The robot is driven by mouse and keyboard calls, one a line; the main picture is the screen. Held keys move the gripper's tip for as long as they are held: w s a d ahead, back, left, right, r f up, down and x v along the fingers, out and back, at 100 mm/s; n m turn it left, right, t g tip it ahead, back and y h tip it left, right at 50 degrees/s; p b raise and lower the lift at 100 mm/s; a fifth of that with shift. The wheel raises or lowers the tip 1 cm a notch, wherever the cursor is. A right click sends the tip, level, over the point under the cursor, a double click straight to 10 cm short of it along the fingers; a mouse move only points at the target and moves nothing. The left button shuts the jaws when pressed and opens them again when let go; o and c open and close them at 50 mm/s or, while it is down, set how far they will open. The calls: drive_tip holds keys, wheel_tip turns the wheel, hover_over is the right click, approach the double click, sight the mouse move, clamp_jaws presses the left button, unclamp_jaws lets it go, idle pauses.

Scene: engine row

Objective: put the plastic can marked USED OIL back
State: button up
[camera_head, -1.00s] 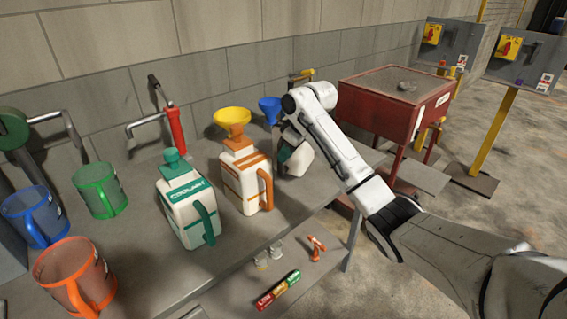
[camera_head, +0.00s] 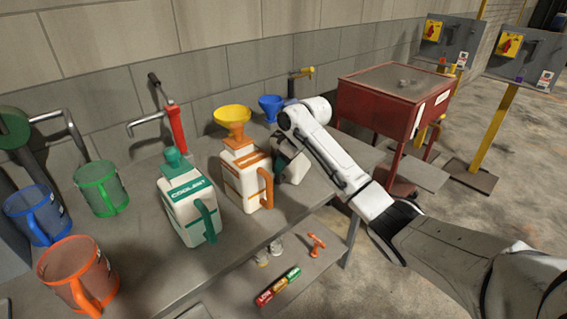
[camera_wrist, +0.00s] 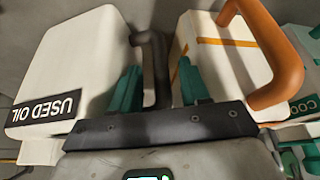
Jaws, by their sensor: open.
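The white USED OIL can (camera_wrist: 75,60) fills the left of the wrist view, its black label upside down there. Its dark handle (camera_wrist: 150,65) appears between the teal fingers of my gripper (camera_wrist: 160,82), which are open, one on each side. In the head view the can (camera_head: 291,165) stands on the grey bench (camera_head: 150,265), right of the orange-banded can (camera_head: 243,180), and is partly hidden by my arm. Whether the fingers touch the handle is unclear.
The orange-banded can, with a yellow funnel (camera_head: 232,117), stands close beside my gripper. A green COOLANT can (camera_head: 188,205) is farther left. A blue funnel (camera_head: 270,106) is behind. Coloured jugs (camera_head: 78,272) crowd the left end. A red parts washer (camera_head: 385,105) stands at right.

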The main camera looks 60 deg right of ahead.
drive_tip(key=shift+r, duration=0.1)
drive_tip(key=b+v, duration=0.1)
drive_tip(key=v, duration=1.1)
